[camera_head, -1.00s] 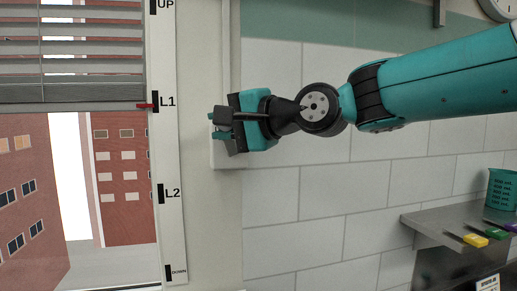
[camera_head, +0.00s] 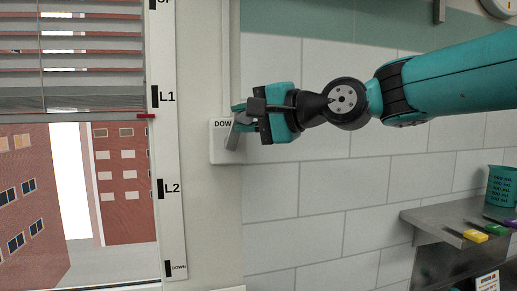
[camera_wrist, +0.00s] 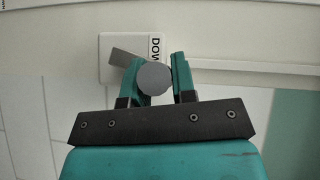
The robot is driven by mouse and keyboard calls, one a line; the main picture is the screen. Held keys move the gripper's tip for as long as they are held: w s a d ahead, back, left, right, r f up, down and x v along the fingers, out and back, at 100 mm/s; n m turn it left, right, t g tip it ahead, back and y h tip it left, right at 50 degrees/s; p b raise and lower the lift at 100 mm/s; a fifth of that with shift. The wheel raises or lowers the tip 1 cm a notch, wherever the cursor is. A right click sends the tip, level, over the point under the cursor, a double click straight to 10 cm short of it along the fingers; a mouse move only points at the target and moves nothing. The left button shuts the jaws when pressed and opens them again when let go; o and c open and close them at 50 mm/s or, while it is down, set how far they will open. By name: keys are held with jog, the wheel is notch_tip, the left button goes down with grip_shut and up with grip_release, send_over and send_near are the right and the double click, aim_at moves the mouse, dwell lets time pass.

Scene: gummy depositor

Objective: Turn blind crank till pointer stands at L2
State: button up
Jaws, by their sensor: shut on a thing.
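The blind (camera_head: 80,98) hangs in the window at the left of the head view. Its red pointer (camera_head: 146,116) stands a little below the L1 mark (camera_head: 156,96) and well above the L2 mark (camera_head: 161,188) on the white scale strip. The crank (camera_head: 234,136) is a grey arm on a white box (camera_head: 223,153) right of the window. My gripper (camera_head: 248,112) is shut on the crank's round grey knob, which shows between the fingers (camera_wrist: 153,92) in the wrist view (camera_wrist: 153,76). Part of the box's lettering "DOW" shows; the rest is hidden.
A steel shelf (camera_head: 430,224) with a teal beaker (camera_head: 502,186) and coloured items stands at the lower right, away from my gripper. The tiled wall (camera_head: 320,190) below my arm is clear. A window frame edge runs just left of the crank box.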

jog(key=shift+w+d+f, duration=0.2)
jog(key=shift+d+f, duration=0.3)
jog(key=shift+f, duration=0.2)
jog(key=shift+a, duration=0.1)
jog(key=shift+f, duration=0.1)
jog(key=shift+w+d+f+b, duration=0.1)
jog(key=shift+d+f+b, duration=0.25)
jog(key=shift+f+b, duration=0.25)
jog(key=shift+w+d+f+b, duration=0.1)
jog(key=shift+d+f+b, duration=0.2)
jog(key=shift+f+b, duration=0.2)
jog(key=shift+r, duration=0.2)
jog(key=f+b, duration=0.2)
jog(key=shift+d+f, duration=0.35)
jog(key=shift+r, duration=0.15)
